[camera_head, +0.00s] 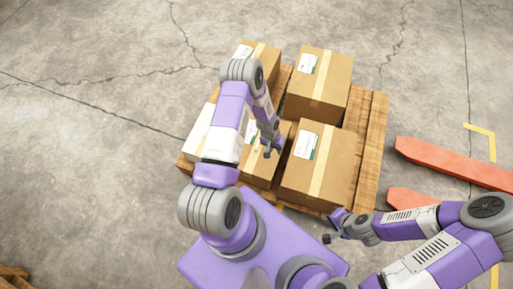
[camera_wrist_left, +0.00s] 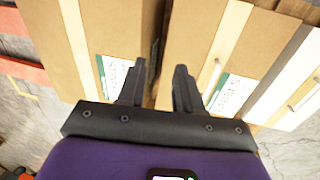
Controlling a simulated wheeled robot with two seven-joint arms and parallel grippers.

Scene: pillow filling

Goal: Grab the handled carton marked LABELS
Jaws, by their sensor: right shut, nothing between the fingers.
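Several brown cartons with tape strips and white-and-green labels stand on a wooden pallet. My left gripper (camera_head: 270,150) hangs over the front middle carton (camera_head: 254,174), near its right edge. My right gripper (camera_head: 333,238) is shut and empty near the pallet's front right corner.
Two more brown cartons stand behind: back left (camera_head: 268,58) and back right (camera_head: 330,86). A white carton (camera_head: 198,135) stands at the left and also shows a handle in the wrist view. The pallet (camera_head: 374,130) has bare slats at right. Orange forks (camera_head: 450,165) lie right of it.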

